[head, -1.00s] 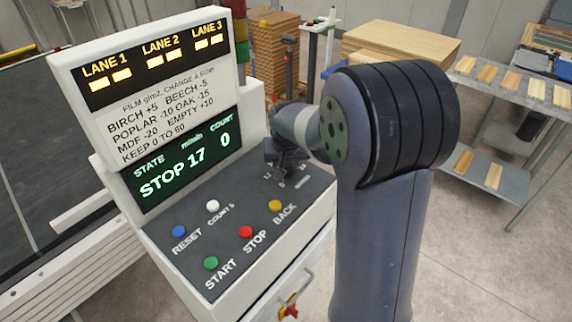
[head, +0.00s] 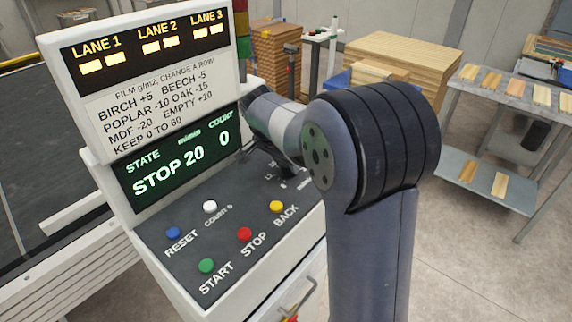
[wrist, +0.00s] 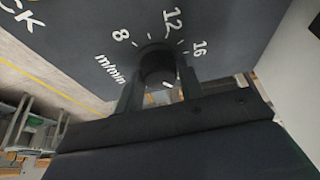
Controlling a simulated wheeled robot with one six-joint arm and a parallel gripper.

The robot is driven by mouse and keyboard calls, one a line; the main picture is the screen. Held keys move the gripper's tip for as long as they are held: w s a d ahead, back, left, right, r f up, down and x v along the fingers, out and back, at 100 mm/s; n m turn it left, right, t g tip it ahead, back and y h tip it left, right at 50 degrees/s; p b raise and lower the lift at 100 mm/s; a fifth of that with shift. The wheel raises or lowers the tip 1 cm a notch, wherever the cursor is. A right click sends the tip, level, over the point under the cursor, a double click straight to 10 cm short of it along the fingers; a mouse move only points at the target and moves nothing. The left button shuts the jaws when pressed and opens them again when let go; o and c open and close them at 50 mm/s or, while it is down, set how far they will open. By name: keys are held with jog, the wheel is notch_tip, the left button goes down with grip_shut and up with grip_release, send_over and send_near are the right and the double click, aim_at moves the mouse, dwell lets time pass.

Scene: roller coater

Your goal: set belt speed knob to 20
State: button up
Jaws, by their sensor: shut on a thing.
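The belt speed knob (wrist: 157,66) is a dark round knob in the wrist view, on the dark panel with a scale marked 8, 12, 16 and "m/min". My gripper (wrist: 158,88) is shut on it, one finger on each side. A light mark shows on the knob's near side; the scale beyond 16 is hidden. In the head view my arm hides the knob and most of the gripper. The display (head: 183,160) on the console reads STATE "STOP", m/min "20", COUNT "0".
Near the knob, the panel (head: 228,218) carries the green START (head: 206,266), red STOP (head: 244,234), yellow BACK (head: 276,207), blue RESET (head: 173,233) and white COUNT (head: 210,207) buttons. The upright display housing stands behind. Wood stacks (head: 395,60) and a shelf (head: 483,129) stand farther off.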

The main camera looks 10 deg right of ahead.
jog(key=shift+r, duration=0.1)
dwell(0.3)
jog(key=o, duration=1)
jog(key=v, duration=1)
jog(key=shift+a+r+b, duration=0.15)
jog(key=shift+r+b, duration=0.2)
jog(key=shift+b, duration=0.1)
jog(key=p+x, duration=0.1)
jog(key=x, duration=1)
jog(key=shift+s, duration=0.1)
